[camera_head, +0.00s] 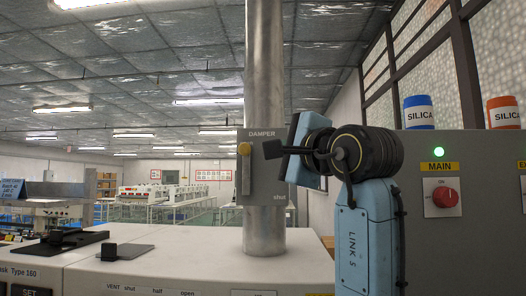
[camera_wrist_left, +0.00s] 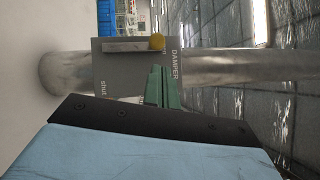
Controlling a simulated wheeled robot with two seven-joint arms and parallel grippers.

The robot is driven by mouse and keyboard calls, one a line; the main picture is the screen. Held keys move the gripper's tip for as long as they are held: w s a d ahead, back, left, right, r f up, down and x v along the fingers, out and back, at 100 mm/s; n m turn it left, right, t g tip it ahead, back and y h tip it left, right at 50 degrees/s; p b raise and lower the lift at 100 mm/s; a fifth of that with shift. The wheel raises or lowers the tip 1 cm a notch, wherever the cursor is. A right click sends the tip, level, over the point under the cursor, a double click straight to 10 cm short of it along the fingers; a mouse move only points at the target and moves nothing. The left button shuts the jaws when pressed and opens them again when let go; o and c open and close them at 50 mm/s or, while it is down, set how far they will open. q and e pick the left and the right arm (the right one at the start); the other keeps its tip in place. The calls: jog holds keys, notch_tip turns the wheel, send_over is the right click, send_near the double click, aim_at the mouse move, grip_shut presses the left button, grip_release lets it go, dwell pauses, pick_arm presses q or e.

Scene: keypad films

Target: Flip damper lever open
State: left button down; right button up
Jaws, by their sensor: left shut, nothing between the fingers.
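The damper plate (camera_head: 268,190) is a grey panel on a vertical metal pipe, marked DAMPER at the top and "shut" at lower right. My left gripper (camera_head: 272,149) is in front of the plate, right of the knob. Its green fingers (camera_wrist_left: 158,72) are shut and empty, apart from the knob in the picture.
A white machine top (camera_head: 190,255) with "shut", "half" and "open" vent marks lies below. A grey cabinet (camera_head: 455,235) with a red MAIN knob (camera_head: 445,197) and green lamp stands at right. Blue (camera_head: 419,113) and orange (camera_head: 503,113) silica drums are on it.

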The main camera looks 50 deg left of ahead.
pick_arm(q)
jog(key=d, duration=0.3)
jog(key=shift+s+d+f, duration=0.2)
jog(key=shift+d, duration=0.1)
